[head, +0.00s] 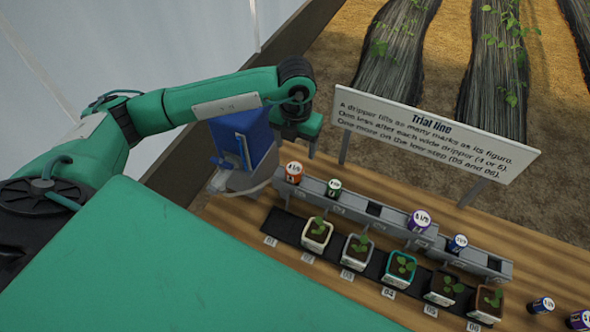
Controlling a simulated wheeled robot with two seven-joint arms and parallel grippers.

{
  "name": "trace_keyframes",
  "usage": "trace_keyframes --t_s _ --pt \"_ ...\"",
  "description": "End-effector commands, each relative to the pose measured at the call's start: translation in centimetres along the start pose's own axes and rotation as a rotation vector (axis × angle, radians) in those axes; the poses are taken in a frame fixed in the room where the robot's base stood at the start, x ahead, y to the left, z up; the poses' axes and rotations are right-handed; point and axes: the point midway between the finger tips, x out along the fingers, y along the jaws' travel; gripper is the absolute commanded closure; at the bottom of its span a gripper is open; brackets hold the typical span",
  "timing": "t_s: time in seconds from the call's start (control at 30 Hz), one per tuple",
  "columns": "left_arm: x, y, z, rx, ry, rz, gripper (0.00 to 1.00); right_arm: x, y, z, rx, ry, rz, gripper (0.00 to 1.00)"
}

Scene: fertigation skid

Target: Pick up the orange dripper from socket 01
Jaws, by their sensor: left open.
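The orange dripper (294,173), with a white top bearing a dark figure, stands upright in the leftmost socket of the grey stepped rail (350,202). My left gripper (312,150) points down just above and slightly right of it in the picture, apart from it. It is open and nothing shows between its fingers, which are small and partly hidden by the wrist. My right gripper is out of view.
A green dripper (333,187), a purple one (419,221) and a blue one (458,243) stand along the rail, with two empty sockets. Potted seedlings (317,235) line the front. A blue unit (243,140) and the sign (430,135) flank my gripper. Loose drippers (541,305) lie right.

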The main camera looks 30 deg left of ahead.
Motion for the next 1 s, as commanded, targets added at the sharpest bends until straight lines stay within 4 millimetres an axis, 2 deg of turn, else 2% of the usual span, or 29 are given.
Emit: trace_keyframes --t_s 0.03,0.2,0.47,0.63,0.8,1.0 --pt "0.8 0.0 -0.1 -0.001 0.005 -0.001 0.31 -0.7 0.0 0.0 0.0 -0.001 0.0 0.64" --pt "3.7 0.0 -0.1 0.0 0.004 -0.002 0.31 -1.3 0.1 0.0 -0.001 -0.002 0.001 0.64" --pt "5.3 -0.1 -0.3 0.001 0.004 -0.003 0.31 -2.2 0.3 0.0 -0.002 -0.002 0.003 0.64" --pt "7.3 0.0 -0.7 0.002 0.004 -0.003 0.31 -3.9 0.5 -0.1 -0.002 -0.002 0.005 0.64" --pt "9.5 0.0 -0.7 0.001 0.002 -0.003 0.31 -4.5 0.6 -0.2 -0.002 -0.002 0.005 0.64" --pt "10.0 0.0 -0.7 0.002 0.0 -0.004 0.31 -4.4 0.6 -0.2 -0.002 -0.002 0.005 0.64"
